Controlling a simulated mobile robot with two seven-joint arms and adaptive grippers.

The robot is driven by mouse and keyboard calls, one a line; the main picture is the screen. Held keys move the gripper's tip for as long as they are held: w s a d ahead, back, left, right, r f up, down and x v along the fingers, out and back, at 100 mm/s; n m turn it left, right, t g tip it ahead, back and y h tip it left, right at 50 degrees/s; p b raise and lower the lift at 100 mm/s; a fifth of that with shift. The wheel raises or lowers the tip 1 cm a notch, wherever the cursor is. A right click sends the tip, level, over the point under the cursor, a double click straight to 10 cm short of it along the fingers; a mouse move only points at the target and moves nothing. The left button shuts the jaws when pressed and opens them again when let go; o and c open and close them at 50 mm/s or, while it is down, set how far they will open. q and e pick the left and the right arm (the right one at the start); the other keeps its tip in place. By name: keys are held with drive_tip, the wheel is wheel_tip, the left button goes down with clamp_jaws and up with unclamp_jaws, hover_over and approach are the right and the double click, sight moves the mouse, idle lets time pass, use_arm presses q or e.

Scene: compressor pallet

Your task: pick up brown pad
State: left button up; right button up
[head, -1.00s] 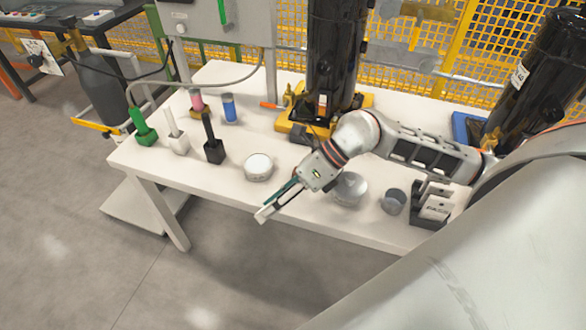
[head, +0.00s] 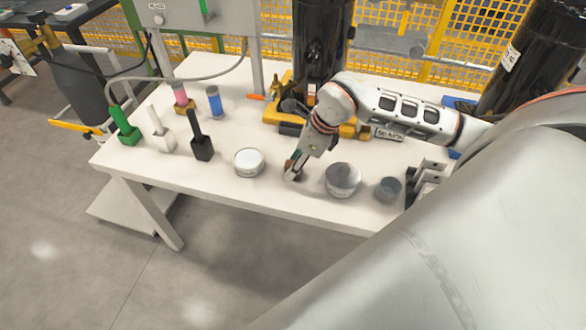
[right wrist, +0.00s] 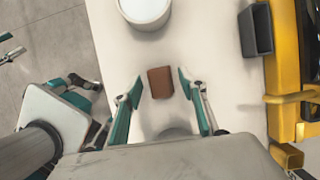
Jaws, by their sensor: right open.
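The brown pad (right wrist: 160,82) lies flat on the white table in the right wrist view. My right gripper (right wrist: 157,85) is open, with its teal fingers on either side of the pad and a gap to each. In the head view my right gripper (head: 290,175) reaches down close to the tabletop, between the white round tin and a metallic round container. The pad is mostly hidden there by the fingers. White and teal parts at the left of the right wrist view look like my left arm, but its jaws are unclear.
The white tin (head: 249,162) stands left of the gripper, and the metallic container (head: 343,180) right. A small grey cup (head: 388,189) is further right. A yellow base (head: 290,115) with a black cylinder stands behind. Green, white and black tools (head: 201,140) stand at left.

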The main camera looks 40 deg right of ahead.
drive_tip(key=shift+w+a+f, duration=0.15)
drive_tip(key=shift+f, duration=0.35)
clamp_jaws()
wheel_tip(320, 180, up, 20)
drive_tip(key=p, duration=0.1)
drive_tip(key=shift+p, duration=0.4)
drive_tip(key=c, duration=1.1)
unclamp_jaws()
